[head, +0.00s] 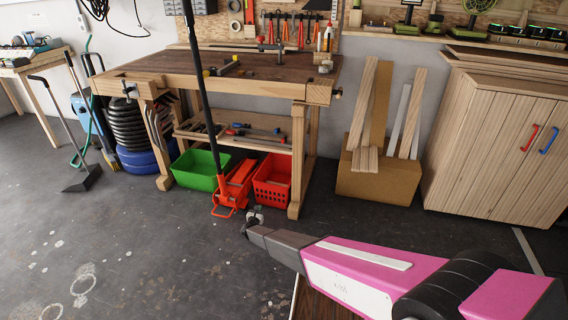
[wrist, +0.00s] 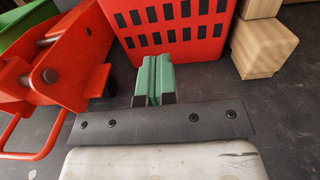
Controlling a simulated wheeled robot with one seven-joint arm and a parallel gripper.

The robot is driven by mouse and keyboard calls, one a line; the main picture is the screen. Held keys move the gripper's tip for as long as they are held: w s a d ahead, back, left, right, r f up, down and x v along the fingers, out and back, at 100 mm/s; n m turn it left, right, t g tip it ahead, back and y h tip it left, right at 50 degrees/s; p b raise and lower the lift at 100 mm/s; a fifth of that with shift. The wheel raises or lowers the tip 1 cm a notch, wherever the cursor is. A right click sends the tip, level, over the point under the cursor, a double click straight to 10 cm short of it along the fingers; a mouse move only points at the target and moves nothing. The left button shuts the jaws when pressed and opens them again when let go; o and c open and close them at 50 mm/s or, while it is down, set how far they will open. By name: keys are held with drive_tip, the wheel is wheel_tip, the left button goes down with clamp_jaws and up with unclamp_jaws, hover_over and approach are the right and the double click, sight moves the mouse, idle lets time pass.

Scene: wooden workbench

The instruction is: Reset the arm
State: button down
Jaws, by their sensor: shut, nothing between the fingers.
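My gripper (head: 254,215) is low over the floor in front of the wooden workbench (head: 150,80), at the end of my pink and white arm, which reaches in from the lower right of the head view. In the wrist view my gripper (wrist: 153,82) shows two green-padded fingers pressed together with nothing between them. It points toward the red crate (head: 272,182), whose slotted wall also shows in the wrist view (wrist: 170,35). I cannot tell the exact gap between the fingertips and the crate.
An orange-red floor jack (head: 235,183) with a long dark handle is left of the crate, close to my gripper. A green bin (head: 199,171) is further left. A cardboard box with planks (head: 378,185) and a wooden cabinet (head: 490,150) stand right. Floor at left is mostly open.

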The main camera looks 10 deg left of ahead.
drive_tip(key=w+d+r+n+g+y, duration=0.25)
drive_tip(key=d+r+n+y, duration=0.25)
drive_tip(key=d+r+n, duration=0.75)
drive_tip(key=s+d+r+n+g, duration=0.5)
drive_tip(key=d+r+n, duration=0.4)
drive_tip(key=d+r, duration=0.35)
drive_tip(key=s+d+r+n+g+h, duration=0.1)
drive_tip(key=s+d+r+n+g, duration=0.4)
drive_tip(key=s+d, duration=1)
drive_tip(key=s+d+r+n+g+h, duration=0.2)
drive_tip(key=s+d+r+n+g, duration=0.3)
drive_tip(key=s+d+r+n, duration=0.5)
drive_tip(key=s+d+r, duration=0.3)
drive_tip(key=s+d, duration=0.2)
drive_tip(key=shift+d, duration=0.35)
drive_tip(key=shift+s+n+g, duration=0.1)
drive_tip(key=shift+n+g, duration=0.15)
